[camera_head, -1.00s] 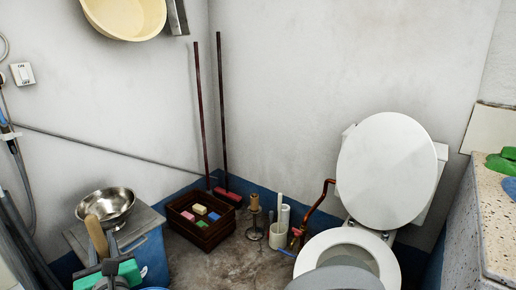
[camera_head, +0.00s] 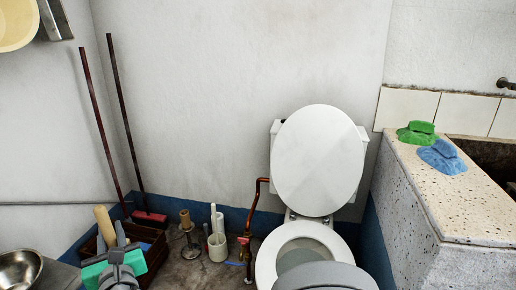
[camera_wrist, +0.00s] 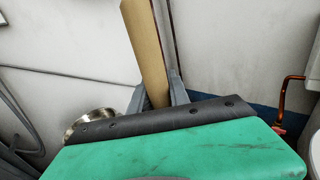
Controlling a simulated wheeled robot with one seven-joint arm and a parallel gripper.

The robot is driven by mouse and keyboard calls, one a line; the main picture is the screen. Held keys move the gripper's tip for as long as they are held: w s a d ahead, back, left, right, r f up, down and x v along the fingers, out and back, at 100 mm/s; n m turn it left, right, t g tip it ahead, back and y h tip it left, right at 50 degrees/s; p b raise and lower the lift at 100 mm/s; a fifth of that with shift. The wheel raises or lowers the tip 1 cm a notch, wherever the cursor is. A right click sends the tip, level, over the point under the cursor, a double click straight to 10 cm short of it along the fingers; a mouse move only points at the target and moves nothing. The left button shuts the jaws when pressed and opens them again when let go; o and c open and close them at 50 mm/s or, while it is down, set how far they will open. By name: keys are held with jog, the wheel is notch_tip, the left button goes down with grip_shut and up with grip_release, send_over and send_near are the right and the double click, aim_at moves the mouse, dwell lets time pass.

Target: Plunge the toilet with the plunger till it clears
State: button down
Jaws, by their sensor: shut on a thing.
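The white toilet (camera_head: 266,262) stands against the back wall, its oval lid (camera_head: 318,160) raised and its bowl open. My gripper (camera_head: 113,246) is at the lower left of the head view, well left of the toilet. It is shut on a tan wooden handle, which I take as the plunger (camera_head: 103,222). The handle stands up, slightly tilted, between the grey fingers, and it also shows in the wrist view (camera_wrist: 144,50). The plunger's cup is hidden in both views.
A grey rounded thing (camera_head: 325,277) is at the toilet's front. A copper pipe (camera_head: 254,215), a brush holder (camera_head: 217,247) and a brass stand (camera_head: 187,240) are left of it. The stone counter (camera_head: 440,200) is at the right. A steel bowl (camera_head: 18,270) is lower left.

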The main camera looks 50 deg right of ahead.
jog(key=d+r+m+g+h+p, duration=0.35)
jog(key=d+p, duration=0.25)
jog(key=d, duration=0.9)
jog(key=d+r+m+g+h+p, duration=0.3)
jog(key=d+h+p, duration=0.25)
jog(key=d, duration=0.95)
jog(key=s+d+f+m+g+h+p, duration=0.1)
jog(key=s+d+m+g+h+p, duration=0.25)
jog(key=s+d, duration=0.9)
jog(key=s+d+f+m+g+y+p, duration=0.1)
jog(key=s+d+m+g+p, duration=0.4)
jog(key=d, duration=1)
jog(key=s+f+n+b, duration=0.1)
jog(key=s+f+b, duration=0.1)
jog(key=f+b, duration=0.7)
jog(key=s+f+n+b, duration=0.1)
jog(key=s+f+b, duration=0.1)
jog(key=f+b, duration=0.6)
notch_tip(320, 180, down, 5)
jog(key=shift+s+d+r+b, duration=0.15)
jog(key=shift+s+b, duration=0.1)
jog(key=shift+b, duration=0.15)
jog(key=shift+h, duration=0.25)
